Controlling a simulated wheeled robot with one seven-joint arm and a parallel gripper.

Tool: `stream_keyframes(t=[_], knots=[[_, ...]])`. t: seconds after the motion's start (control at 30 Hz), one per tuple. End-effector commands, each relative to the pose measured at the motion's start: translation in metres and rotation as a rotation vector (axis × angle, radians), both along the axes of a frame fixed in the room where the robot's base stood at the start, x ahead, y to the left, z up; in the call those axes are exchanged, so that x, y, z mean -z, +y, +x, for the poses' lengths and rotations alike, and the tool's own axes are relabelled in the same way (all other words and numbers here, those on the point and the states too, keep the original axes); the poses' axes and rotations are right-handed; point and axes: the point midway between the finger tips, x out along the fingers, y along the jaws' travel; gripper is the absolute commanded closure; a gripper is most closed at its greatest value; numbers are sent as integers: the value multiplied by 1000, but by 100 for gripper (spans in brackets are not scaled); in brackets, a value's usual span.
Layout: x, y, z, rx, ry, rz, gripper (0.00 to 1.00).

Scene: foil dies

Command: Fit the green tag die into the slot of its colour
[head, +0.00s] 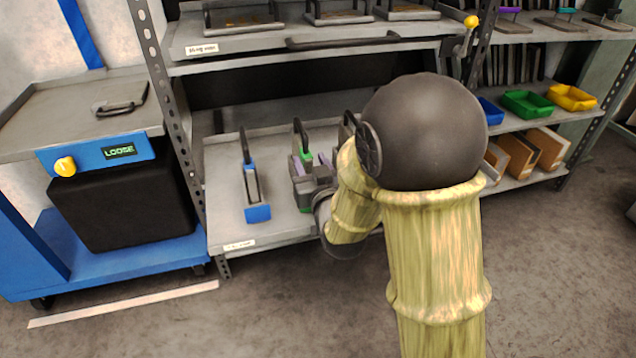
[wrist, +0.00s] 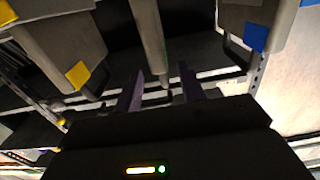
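The green tag die (head: 304,207) stands on the lower shelf, a dark upright handle above its green tag. My gripper (head: 325,160) is at its right side and hides part of it. In the wrist view, my gripper (wrist: 160,90) has its two purple fingers apart. A grey upright part (wrist: 148,35), which looks like the green tag die, hangs between and beyond them; contact is not visible. A blue tag die (head: 257,205) stands left of it; its blue tag shows at the right in the wrist view (wrist: 257,38). I cannot make out a green slot.
A yellow-tagged die (wrist: 78,75) is close on the other side. The upper shelf (head: 230,43) overhangs the dies. A blue cart (head: 130,255) with a "LOOSE" display (head: 119,151) stands left. Blue, green (head: 527,103) and yellow bins sit right. The floor in front is clear.

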Motion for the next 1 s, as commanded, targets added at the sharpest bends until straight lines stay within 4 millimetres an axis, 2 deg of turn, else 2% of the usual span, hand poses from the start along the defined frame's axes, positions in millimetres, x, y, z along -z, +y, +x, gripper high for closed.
stream_keyframes(t=[0.13, 0.5, 1.0], knots=[[3, -8, -28, -1, -3, 2, 60], [3, -13, -47, -1, -4, 2, 60], [0, -15, -53, -1, 0, 0, 60]])
